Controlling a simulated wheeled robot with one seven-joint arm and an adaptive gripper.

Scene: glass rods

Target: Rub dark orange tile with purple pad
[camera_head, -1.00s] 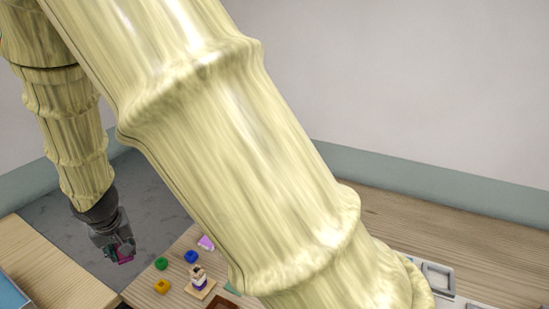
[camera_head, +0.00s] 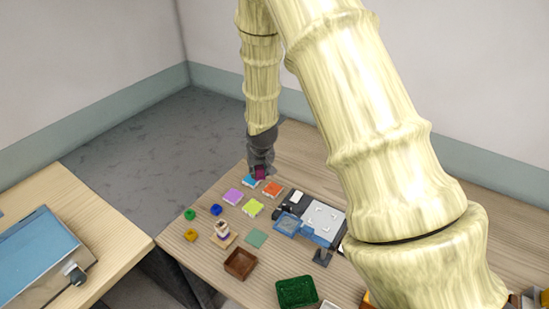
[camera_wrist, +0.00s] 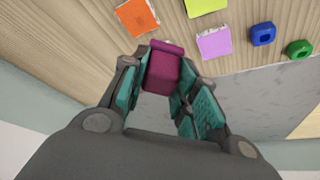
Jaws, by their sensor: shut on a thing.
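My gripper (camera_head: 260,172) is shut on the purple pad (camera_wrist: 162,72), which sits between the teal finger pads in the wrist view. The pad shows as a small magenta patch (camera_head: 260,174) in the head view. The dark orange tile (camera_head: 272,189) lies on the table just right of and nearer than my gripper. In the wrist view the orange tile (camera_wrist: 137,17) is up and left of the pad, apart from it. A blue tile (camera_head: 250,180) lies close by my gripper, partly hidden.
A lilac tile (camera_head: 233,196) and a yellow-green tile (camera_head: 253,208) lie near the orange one. Green (camera_head: 190,214), blue (camera_head: 215,210) and yellow (camera_head: 191,235) small pieces are at the left. A blue tray (camera_head: 287,224) and brown box (camera_head: 240,263) stand nearer.

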